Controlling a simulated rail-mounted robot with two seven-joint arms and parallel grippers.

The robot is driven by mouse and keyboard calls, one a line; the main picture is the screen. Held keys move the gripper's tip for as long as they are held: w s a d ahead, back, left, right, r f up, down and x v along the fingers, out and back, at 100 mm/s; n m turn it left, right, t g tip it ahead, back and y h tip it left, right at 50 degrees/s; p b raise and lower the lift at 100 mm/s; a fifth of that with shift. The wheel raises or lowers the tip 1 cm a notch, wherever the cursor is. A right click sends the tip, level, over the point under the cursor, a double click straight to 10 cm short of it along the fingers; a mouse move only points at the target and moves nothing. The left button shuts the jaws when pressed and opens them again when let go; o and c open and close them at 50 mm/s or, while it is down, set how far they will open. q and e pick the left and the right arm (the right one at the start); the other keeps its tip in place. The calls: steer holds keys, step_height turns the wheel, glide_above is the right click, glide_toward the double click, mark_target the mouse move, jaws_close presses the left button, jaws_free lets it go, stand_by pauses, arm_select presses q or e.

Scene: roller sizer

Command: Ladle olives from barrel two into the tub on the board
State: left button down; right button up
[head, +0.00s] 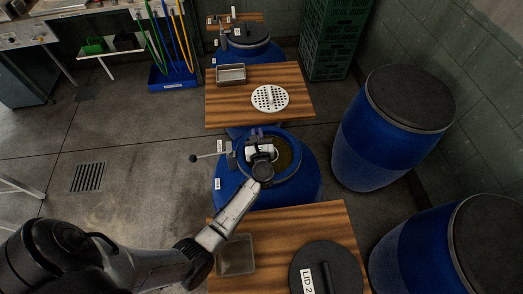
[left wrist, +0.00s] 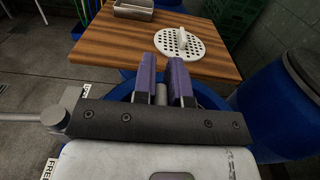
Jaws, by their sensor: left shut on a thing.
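The open blue barrel (head: 300,192) stands in mid-view, with dark greenish contents (head: 285,153) inside its rim. My left gripper (head: 257,134) is over its opening. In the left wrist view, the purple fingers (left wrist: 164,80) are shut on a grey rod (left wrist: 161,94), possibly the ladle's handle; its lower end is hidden. A grey tub (head: 236,256) sits on the near wooden board (head: 322,222), left of the black lid marked LID 2 (head: 340,272). A metal tub (head: 231,74) and a white perforated disc (head: 269,98) lie on the far board (head: 222,112). My right gripper is not seen.
A rod with a black knob (head: 193,158) sticks out left of the open barrel. Closed blue barrels (head: 385,140) stand along the right wall. Green crates (head: 330,38) are stacked behind. The floor at left is mostly clear.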

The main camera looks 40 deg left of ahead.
arm_select(q)
step_height(320, 180, up, 11)
steer(key=p, duration=0.8)
stand_by(0.5)
stand_by(0.5)
